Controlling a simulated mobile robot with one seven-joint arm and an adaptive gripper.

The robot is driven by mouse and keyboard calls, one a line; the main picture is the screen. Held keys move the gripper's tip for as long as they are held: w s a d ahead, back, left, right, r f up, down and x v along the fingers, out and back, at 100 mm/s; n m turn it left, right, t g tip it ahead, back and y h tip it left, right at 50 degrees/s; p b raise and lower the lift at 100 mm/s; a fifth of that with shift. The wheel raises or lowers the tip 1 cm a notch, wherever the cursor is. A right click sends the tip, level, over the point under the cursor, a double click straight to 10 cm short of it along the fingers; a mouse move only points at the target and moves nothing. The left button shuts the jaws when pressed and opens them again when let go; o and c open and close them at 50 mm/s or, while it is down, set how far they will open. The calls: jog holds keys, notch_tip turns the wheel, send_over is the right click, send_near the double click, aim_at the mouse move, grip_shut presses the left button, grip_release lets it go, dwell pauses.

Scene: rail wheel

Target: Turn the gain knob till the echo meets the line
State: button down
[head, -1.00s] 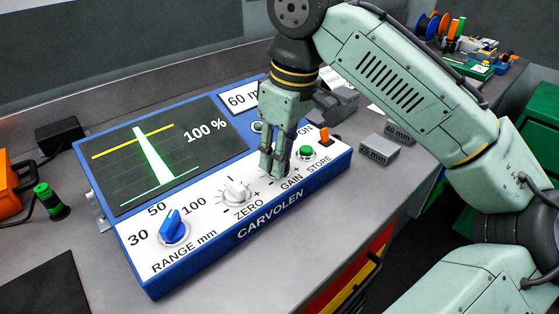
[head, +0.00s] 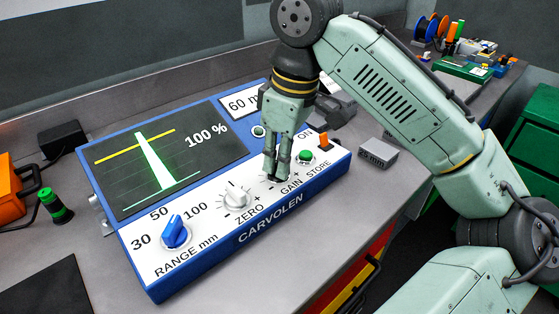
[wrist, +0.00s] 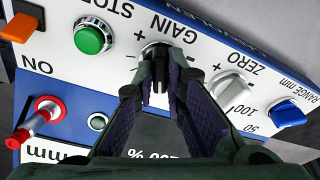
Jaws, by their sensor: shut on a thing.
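The blue-edged flaw detector (head: 155,283) lies on the bench. Its dark screen (head: 115,190) shows a green echo peak (head: 152,160) and a slanted yellow line (head: 110,157); the tip pokes slightly above the line, beside a "100 %" reading (head: 206,135). My gripper (head: 276,178) points down over the GAIN label, fingers shut on the gain knob. In the wrist view the dark gain knob (wrist: 154,52) sits between the fingertips (wrist: 157,80), with its lower part hidden by them. The knob is mostly hidden in the head view.
The white ZERO knob (head: 237,195) and blue RANGE knob (head: 175,232) stand to the left. The green STORE button (head: 305,156) and orange ON switch (head: 323,141) stand close on the right. A grey block (head: 378,153) lies beyond the panel's right end.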

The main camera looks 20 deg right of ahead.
jog(key=shift+r+n+p, duration=0.1)
jog(key=shift+n+p, duration=1.05)
jog(key=shift+n, duration=0.15)
jog(key=shift+n+p, duration=0.4)
jog(key=shift+p, duration=0.1)
jog(key=shift+w+n+g+p, duration=0.1)
jog(key=shift+n+g+p, duration=0.2)
jog(key=shift+n+p, duration=0.2)
jog(key=c, duration=1.5)
grip_release()
jog(key=shift+r, duration=3.4)
